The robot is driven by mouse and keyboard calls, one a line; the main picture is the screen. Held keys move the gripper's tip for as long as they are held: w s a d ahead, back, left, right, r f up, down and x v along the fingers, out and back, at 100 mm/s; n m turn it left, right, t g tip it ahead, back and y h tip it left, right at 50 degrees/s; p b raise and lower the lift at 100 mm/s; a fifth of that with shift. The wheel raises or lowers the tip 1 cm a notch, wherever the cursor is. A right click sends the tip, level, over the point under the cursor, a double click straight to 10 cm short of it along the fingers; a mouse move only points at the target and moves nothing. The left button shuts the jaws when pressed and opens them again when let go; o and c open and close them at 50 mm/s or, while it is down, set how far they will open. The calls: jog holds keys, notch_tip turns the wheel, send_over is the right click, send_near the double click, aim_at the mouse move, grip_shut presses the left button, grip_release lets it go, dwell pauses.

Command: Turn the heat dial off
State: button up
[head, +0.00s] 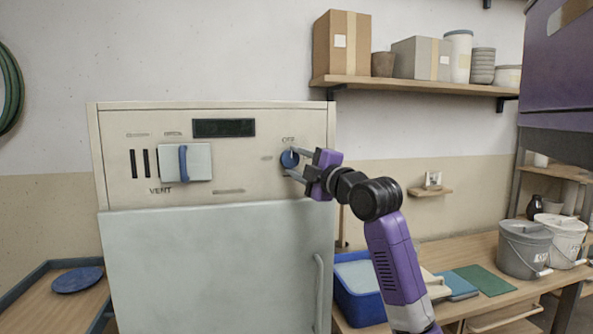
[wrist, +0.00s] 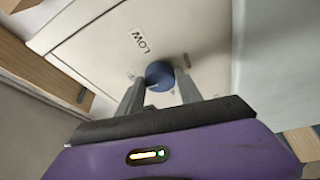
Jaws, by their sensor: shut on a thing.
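The heat dial is a round blue knob (head: 289,159) on the right of the cream kiln panel (head: 260,185), just under a printed "OFF" label. It also shows in the wrist view (wrist: 159,74), with a "LOW" label on the panel nearby. My purple and black gripper (head: 290,163) reaches in from the right, its two fingers on either side of the knob. In the wrist view my gripper (wrist: 159,88) is shut on the knob. A small light mark shows on the knob's near edge; I cannot tell exactly where it points.
A vent slider plate with a blue handle (head: 183,163) is on the panel's left, and a dark display (head: 224,128) above. The kiln door (head: 215,265) is shut below. A workbench with a blue tub (head: 362,305) and buckets (head: 523,250) stands at right. A loaded shelf (head: 420,86) hangs above.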

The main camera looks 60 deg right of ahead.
jog(key=shift+n, duration=0.5)
jog(key=o, duration=1.4)
jog(key=shift+c, duration=0.2)
jog(key=r+b+v, duration=0.1)
jog(key=v, duration=0.6)
jog(key=shift+s+a+f, duration=0.2)
jog(key=shift+s+f, duration=0.2)
